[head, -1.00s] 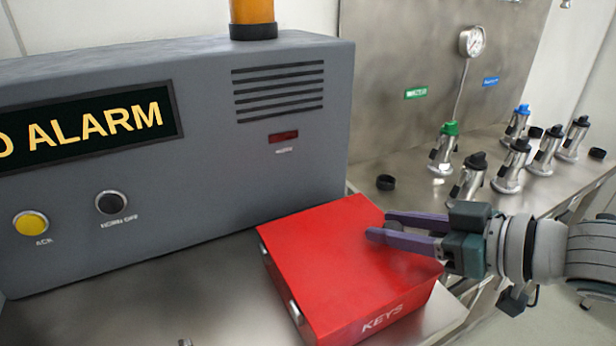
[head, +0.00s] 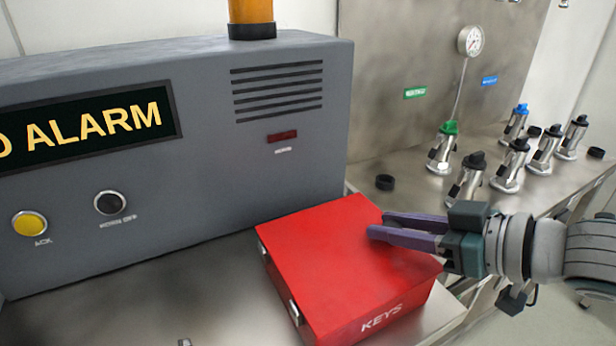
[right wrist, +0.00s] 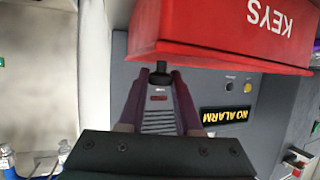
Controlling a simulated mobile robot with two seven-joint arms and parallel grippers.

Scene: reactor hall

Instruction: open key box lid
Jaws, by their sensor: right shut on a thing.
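The red key box (head: 340,262), marked KEYS, sits on the steel bench with its lid down. It also shows upside down at the top of the right wrist view (right wrist: 225,32). My right gripper (head: 378,225) reaches in from the right, over the box's right side in the head view. In the right wrist view its purple fingers (right wrist: 160,82) close on a small dark knob (right wrist: 162,74) at the box's edge. The knob is hidden in the head view. My left gripper is not in view.
A grey alarm cabinet (head: 200,190) with an orange beacon (head: 252,12) stands directly behind and left of the box. Several metal valve fittings (head: 468,180) and a loose black cap (head: 385,182) are at the back right. Bare bench (head: 200,290) lies left of the box.

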